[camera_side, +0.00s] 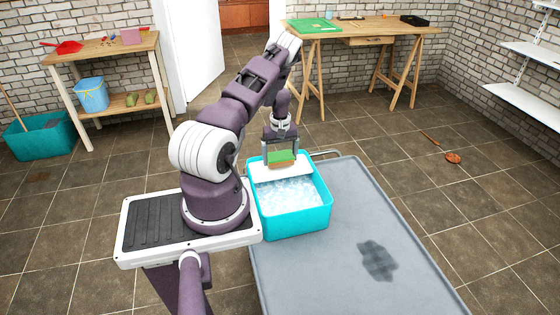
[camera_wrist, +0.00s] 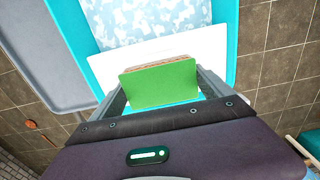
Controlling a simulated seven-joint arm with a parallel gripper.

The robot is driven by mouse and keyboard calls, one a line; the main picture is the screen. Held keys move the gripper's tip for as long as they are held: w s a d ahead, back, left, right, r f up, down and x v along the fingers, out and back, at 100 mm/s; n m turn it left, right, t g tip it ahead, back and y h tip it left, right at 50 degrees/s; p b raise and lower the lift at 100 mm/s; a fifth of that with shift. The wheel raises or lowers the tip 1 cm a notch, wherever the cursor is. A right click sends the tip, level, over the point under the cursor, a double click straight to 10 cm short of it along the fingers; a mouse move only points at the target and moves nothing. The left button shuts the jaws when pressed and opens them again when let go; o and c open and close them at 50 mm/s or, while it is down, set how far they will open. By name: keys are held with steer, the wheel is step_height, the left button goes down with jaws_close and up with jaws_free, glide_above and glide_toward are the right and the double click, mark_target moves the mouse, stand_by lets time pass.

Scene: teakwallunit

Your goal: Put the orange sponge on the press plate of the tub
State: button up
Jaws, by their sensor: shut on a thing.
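The sponge (camera_side: 281,158) has a green face and an orange-brown layer, and it is between the fingers of my gripper (camera_side: 281,150). In the wrist view the green side of the sponge (camera_wrist: 160,84) faces the camera, with a thin brown edge above it. My gripper (camera_wrist: 160,92) is shut on it. The teal tub (camera_side: 293,222) holds pale, foamy water. Its white press plate (camera_side: 309,169) lies across the far end, and it also shows in the wrist view (camera_wrist: 215,45). The sponge is over the plate; I cannot tell whether it touches it.
The tub stands on a grey cart top (camera_side: 345,230) with a dark wet patch (camera_side: 377,260) on its right. The cart top right of the tub is otherwise clear. A wooden table (camera_side: 375,27) and a shelf unit (camera_side: 110,48) stand farther back. A brown-headed tool (camera_side: 453,157) lies on the floor.

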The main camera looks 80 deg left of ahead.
mark_target(282, 156)
steer(key=shift+f, duration=0.8)
steer(key=o, duration=1.1)
steer(key=shift+f, duration=0.15)
steer(key=shift+c, duration=0.2)
step_height(282, 156, up, 13)
steer(key=w+d+r+m+t, duration=0.2)
steer(key=w+d+r+m, duration=0.25)
steer(key=d+r, duration=0.75)
steer(key=w+d+r+m+t, duration=0.1)
steer(key=w+d+r+m, duration=0.2)
steer(key=w+d+r, duration=0.6)
steer(key=s+d+r+m, duration=0.1)
steer(key=s+d+r, duration=0.25)
steer(key=d, duration=0.25)
steer(key=s+d+r+m, duration=0.2)
steer(key=d+r, duration=0.2)
steer(key=d, duration=0.2)
steer(key=s+d+r+m+t, duration=0.1)
steer(key=s+d+m, duration=0.2)
steer(key=s+d, duration=0.3)
steer(key=s+d+r+m+t, duration=0.1)
steer(key=s+d+m, duration=0.3)
steer(key=s, duration=0.7)
steer(key=d, duration=0.2)
steer(key=shift+d+t, duration=0.3)
